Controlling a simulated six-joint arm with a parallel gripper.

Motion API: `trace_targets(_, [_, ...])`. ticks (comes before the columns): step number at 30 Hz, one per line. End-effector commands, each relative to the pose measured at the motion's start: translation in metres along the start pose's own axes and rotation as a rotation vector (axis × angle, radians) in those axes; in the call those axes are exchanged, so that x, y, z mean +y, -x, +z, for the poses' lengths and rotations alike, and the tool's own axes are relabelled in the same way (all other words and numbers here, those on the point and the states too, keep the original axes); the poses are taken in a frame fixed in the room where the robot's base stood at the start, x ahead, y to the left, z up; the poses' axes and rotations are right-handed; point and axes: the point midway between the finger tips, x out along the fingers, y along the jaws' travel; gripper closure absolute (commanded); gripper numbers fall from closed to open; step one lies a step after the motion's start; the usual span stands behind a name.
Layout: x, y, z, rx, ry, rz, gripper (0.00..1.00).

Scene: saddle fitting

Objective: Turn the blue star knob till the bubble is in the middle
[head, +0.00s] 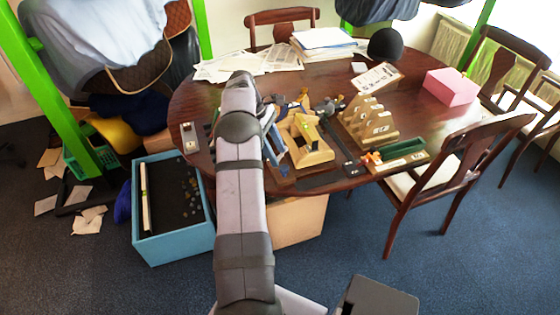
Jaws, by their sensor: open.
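A light wooden fixture (307,153) stands near the front edge of the round table, with a small yellow-green spot (308,125) on it that looks like the level vial. The bubble in it is too small to make out. A small bluish part (329,107) at the fixture's back right may be the blue star knob; its shape is not clear. My arm rises through the middle, and its wrist bends over the table left of the fixture. My gripper (273,112) is small here and partly hidden; it looks open and empty, close to the fixture's left side.
A stepped wooden rack (368,122) and a green tray (403,149) stand right of the fixture on the table (420,93). A pink box (450,87), papers (245,65) and a dark rounded object (386,44) lie further back. A blue bin (172,249) stands on the floor left.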

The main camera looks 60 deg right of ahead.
Motion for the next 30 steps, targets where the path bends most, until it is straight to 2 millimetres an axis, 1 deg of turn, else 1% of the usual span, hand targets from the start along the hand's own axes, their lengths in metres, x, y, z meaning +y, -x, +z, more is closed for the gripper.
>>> trace_targets(3, [0.001, 0.011, -0.001, 0.001, -0.001, 0.002, 0.56])
trace_targets(8, [0.000, 0.019, 0.000, 0.000, 0.000, 0.000, 0.56])
trace_targets(26, [0.000, 0.020, 0.000, 0.000, 0.001, 0.000, 0.56])
trace_targets(29, [-0.003, 0.023, -0.008, 0.000, 0.016, 0.006, 0.56])
trace_targets(30, [-0.005, 0.026, -0.015, 0.000, 0.029, 0.012, 0.56])
